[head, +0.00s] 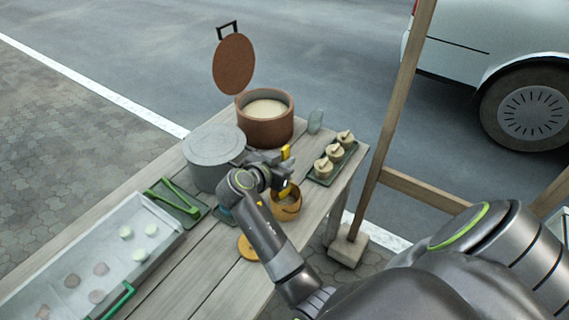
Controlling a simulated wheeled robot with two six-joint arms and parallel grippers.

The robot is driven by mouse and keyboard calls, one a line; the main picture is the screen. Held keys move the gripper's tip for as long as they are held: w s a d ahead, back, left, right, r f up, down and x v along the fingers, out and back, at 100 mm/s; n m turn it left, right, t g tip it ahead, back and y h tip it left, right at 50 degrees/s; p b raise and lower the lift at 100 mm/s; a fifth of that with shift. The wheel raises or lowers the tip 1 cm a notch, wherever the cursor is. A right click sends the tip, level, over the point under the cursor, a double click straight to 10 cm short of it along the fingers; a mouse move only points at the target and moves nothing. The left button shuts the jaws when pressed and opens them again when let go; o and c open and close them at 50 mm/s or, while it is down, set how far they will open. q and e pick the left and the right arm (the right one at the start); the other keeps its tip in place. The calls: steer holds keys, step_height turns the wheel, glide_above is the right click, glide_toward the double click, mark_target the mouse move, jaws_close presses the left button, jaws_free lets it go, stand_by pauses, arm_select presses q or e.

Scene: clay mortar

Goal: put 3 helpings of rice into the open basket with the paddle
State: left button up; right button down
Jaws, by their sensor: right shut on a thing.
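A brown clay pot (265,130) stands open at the back of the table, with pale rice (265,108) inside. Its round lid (234,66) is raised up behind it. The open basket (290,212) is a small round wooden one in front of the pot; its inside is partly hidden by my arm. My right gripper (285,170) is above the basket's back side, shut on the paddle, which is too small and covered to make out clearly. I cannot tell whether rice is on it. My left gripper is out of view.
A grey round container (214,158) stands left of my gripper. A tray (318,181) with three lidded small baskets and a glass (316,121) are at right. A round wooden lid (247,247), green tongs (174,198) and a long bin (150,212) are nearer.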

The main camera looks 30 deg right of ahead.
mark_target(284, 148)
steer(key=shift+r+p, duration=2)
steer(key=shift+r, duration=1.1)
steer(key=shift+f, duration=0.1)
